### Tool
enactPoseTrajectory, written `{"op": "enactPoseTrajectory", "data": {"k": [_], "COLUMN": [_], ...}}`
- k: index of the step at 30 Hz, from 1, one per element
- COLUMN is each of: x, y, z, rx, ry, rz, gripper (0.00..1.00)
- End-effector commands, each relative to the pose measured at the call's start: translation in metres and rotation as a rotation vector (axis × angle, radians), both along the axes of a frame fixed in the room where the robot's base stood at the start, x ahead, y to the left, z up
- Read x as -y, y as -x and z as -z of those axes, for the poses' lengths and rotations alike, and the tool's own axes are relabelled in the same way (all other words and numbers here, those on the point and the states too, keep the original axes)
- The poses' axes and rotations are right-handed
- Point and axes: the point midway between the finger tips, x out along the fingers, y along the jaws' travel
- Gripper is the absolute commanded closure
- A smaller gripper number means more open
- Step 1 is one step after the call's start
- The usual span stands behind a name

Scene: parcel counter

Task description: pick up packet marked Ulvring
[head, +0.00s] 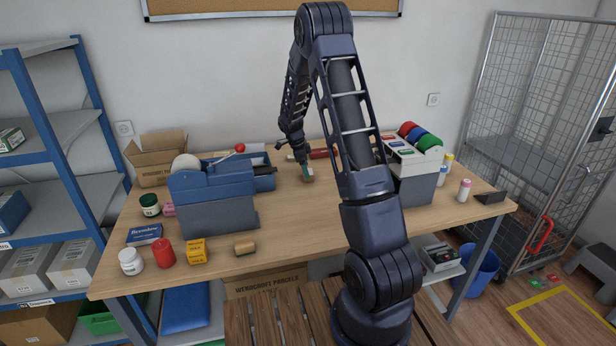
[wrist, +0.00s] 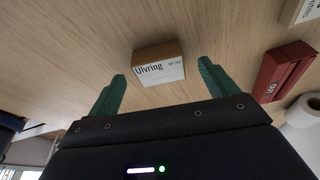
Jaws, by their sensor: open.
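The packet marked Ulvring (wrist: 160,72) is a small brown box with a white label face, lying on the wooden counter in the wrist view. My gripper (wrist: 162,76) is open, its two green fingers on either side of the packet in the picture. The packet appears just past the fingertips, with a gap on each side; I see no contact. In the head view my gripper (head: 305,166) is low over the middle back of the counter, and a small brown piece of the packet (head: 308,179) shows by the fingers.
A red box (wrist: 284,70) and a white roll (wrist: 302,111) lie to the right in the wrist view. In the head view a blue tape dispenser (head: 215,200) stands left and a grey holder with coloured rolls (head: 417,185) stands right. The counter's front middle (head: 310,225) is clear.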

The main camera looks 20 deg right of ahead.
Motion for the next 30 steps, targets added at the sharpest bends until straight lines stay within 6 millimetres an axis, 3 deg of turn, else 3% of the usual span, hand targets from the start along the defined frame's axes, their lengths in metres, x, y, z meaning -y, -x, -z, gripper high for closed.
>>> {"op": "enactPoseTrajectory", "data": {"k": [6, 13, 21, 30], "x": [0.008, 0.008, 0.008, 0.008], "y": [0.003, 0.002, 0.002, 0.002], "z": [0.025, 0.026, 0.026, 0.022], "rx": [-0.002, 0.0, 0.0, 0.001], "ry": [0.0, 0.0, 0.0, 0.0], "rz": [0.0, -0.001, -0.001, -0.001], "gripper": [0.15, 0.15, 0.66, 0.66]}}
